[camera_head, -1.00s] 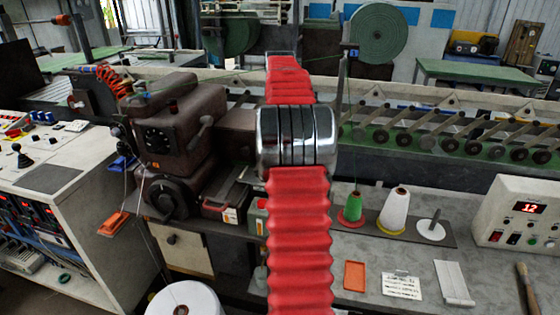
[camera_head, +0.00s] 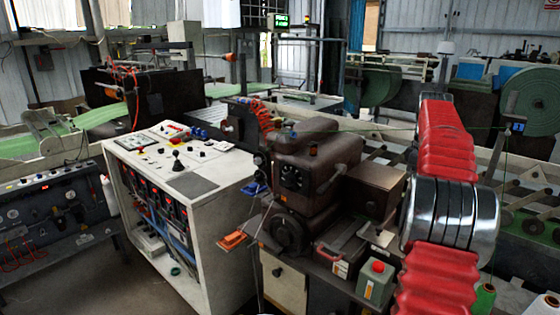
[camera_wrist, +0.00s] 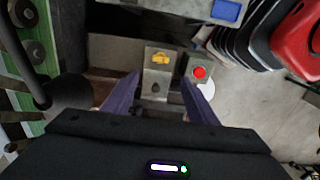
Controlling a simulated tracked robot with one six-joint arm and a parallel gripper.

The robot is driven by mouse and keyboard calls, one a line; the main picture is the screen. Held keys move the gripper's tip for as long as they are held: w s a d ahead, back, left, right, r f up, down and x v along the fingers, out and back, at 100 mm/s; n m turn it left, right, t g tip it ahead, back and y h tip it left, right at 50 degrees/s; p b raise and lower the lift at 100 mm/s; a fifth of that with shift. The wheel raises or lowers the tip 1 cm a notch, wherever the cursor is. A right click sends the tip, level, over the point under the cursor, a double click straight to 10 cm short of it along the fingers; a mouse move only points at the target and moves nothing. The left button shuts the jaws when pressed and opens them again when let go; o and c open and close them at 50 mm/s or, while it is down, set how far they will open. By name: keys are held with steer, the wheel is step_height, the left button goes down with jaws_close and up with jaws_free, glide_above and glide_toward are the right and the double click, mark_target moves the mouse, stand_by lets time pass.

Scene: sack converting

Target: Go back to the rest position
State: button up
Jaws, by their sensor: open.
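My gripper (camera_wrist: 160,79) shows in the wrist view, with two dark purple fingers spread apart and nothing held between them. Beyond the gap is a grey metal part (camera_wrist: 158,82) with a small yellow piece on it. My arm, in a ribbed red sleeve with a chrome joint, rises along the right side of the head view. My gripper is hidden in the head view.
A brown sewing machine head (camera_head: 303,163) stands just left of my arm. A white control console (camera_head: 190,190) stands farther left, with clear floor (camera_head: 130,285) in front.

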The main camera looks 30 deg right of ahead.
step_height(320, 180, down, 6)
steer(key=a+m, duration=0.1)
steer(key=m, duration=0.5)
steer(key=a+m+t+h, duration=0.1)
steer(key=a+m, duration=0.2)
steer(key=a, duration=1.6)
steer(key=s+a+n+t, duration=0.1)
steer(key=s+a, duration=0.3)
steer(key=a, duration=0.6)
steer(key=s+a+n+t, duration=0.1)
steer(key=s+a, duration=0.4)
steer(key=a, duration=0.5)
steer(key=s+a+n+t+y, duration=0.1)
steer(key=s+a, duration=0.3)
steer(key=a, duration=0.6)
steer(key=shift+s+r+n+t, duration=0.2)
steer(key=shift+s+n+t, duration=0.15)
steer(key=shift+n+t, duration=0.35)
